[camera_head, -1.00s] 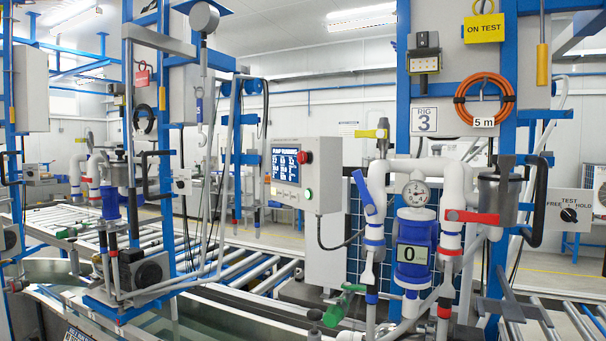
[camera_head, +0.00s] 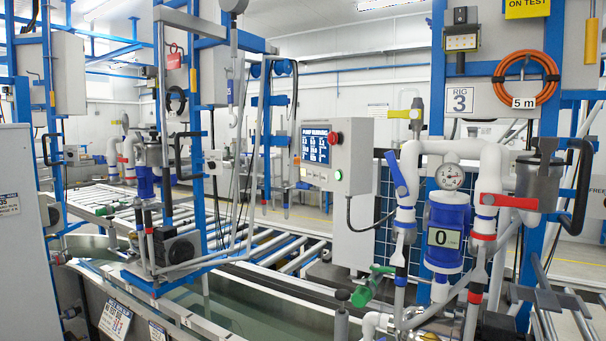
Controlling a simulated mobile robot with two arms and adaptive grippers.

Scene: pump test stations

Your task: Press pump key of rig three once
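I cannot tell which control is the pump key. Neither of my grippers shows.
A yellow ON TEST sign (camera_head: 527,8) and an orange cable coil (camera_head: 525,79) hang above the rig. A roller conveyor (camera_head: 283,249) runs behind. Another blue-framed rig stands left, with a grey cabinet (camera_head: 20,220) at the left edge.

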